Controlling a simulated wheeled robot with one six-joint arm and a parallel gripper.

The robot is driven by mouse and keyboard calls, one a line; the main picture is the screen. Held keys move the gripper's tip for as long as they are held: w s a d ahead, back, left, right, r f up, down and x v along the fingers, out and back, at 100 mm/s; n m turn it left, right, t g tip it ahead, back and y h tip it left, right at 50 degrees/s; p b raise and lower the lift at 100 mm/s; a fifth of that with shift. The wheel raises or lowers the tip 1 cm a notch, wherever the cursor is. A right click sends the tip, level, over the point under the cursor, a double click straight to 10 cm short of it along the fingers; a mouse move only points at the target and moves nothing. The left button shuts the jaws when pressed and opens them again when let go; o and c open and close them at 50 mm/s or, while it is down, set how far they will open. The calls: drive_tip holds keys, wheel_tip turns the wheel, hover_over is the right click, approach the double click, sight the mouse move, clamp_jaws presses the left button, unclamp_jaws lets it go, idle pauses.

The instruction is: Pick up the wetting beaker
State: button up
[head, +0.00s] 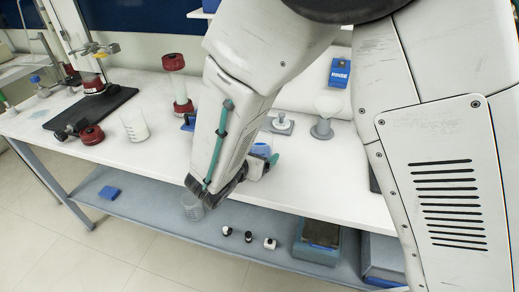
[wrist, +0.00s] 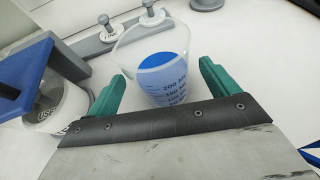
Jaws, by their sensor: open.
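The beaker (wrist: 163,72) is clear with a graduated scale and blue contents. It stands upright on the white bench in the wrist view, just ahead of my gripper (wrist: 162,75). The two teal fingers are apart, one on each side of the beaker's lower part, with a visible gap on the right. My gripper is open and holds nothing. In the head view the beaker (head: 262,149) shows only partly, behind my arm and gripper. I see no label naming it as the wetting beaker.
A blue stand with a labelled pot (wrist: 70,103) is close to the left finger. Grey holders with knobbed weights (wrist: 110,35) stand behind the beaker. A beaker with white contents (head: 134,126) is farther left. The bench (wrist: 255,65) right of the beaker is clear.

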drive_tip(key=shift+x, duration=1)
drive_tip(key=shift+s, duration=0.1)
drive_tip(key=shift+c, duration=0.4)
drive_tip(key=c, duration=1.1)
